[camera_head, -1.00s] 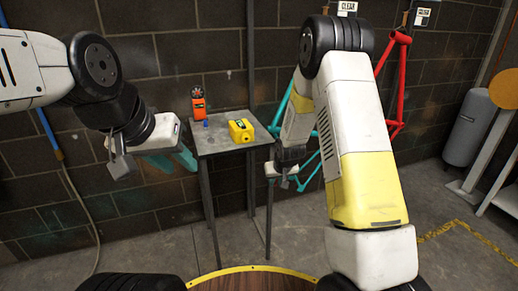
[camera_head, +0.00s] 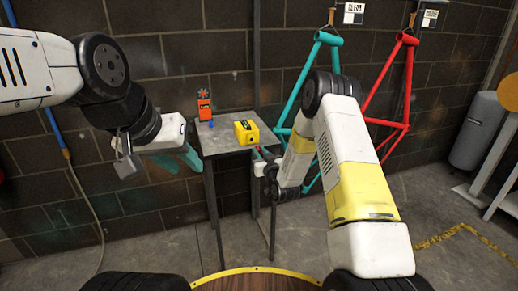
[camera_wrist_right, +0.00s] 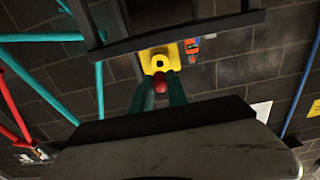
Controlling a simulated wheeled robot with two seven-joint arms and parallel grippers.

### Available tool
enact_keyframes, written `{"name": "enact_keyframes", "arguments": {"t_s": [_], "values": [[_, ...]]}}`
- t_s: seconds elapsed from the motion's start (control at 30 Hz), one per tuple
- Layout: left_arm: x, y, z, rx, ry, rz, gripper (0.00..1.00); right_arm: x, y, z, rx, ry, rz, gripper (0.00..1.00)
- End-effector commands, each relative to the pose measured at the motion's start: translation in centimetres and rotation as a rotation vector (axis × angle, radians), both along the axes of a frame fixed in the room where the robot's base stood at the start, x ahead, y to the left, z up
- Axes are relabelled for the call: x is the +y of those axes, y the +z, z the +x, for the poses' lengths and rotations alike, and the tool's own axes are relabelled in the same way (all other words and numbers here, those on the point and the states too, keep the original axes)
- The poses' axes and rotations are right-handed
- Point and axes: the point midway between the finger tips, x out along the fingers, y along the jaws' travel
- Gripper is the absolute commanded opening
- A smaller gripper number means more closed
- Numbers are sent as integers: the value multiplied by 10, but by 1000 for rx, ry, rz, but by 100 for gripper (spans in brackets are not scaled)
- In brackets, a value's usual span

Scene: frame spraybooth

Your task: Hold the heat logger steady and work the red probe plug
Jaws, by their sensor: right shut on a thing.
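The heat logger looks to be the yellow box (camera_head: 246,132) on the small grey table, with a round port on its near face. The right wrist view shows the box (camera_wrist_right: 168,64) and its dark port. The red probe plug (camera_wrist_right: 159,84) is between the fingers of my right gripper (camera_wrist_right: 159,88), which is shut on it. The plug lies just short of the port and looks apart from it. In the head view this gripper (camera_head: 265,156) is beside the table's right edge. My left gripper (camera_head: 188,160) is open and empty, left of the table and away from the logger.
An orange device (camera_head: 204,106) with a dark round top stands at the back of the table (camera_head: 222,143), with a small blue thing (camera_head: 211,124) near it. Teal (camera_head: 305,85) and red (camera_head: 404,90) bike frames hang on the wall behind my right arm.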

Motion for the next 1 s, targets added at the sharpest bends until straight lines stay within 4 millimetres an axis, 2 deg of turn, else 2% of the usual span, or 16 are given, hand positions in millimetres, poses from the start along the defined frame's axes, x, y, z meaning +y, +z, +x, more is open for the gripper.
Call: {"name": "enact_keyframes", "arguments": {"t_s": [0.17, 0.7, 1.0], "values": [[0, 0, 0, 0, 0, 0, 36, -1, 0, -1, 0, 0, 1, 0], [0, 0, 0, 0, 0, 0, 36, 12, 0, 38, 0, 0, 1, 0], [0, 0, 0, 0, 0, 0, 36, 15, 0, 45, 1, 0, 1, 0]]}}
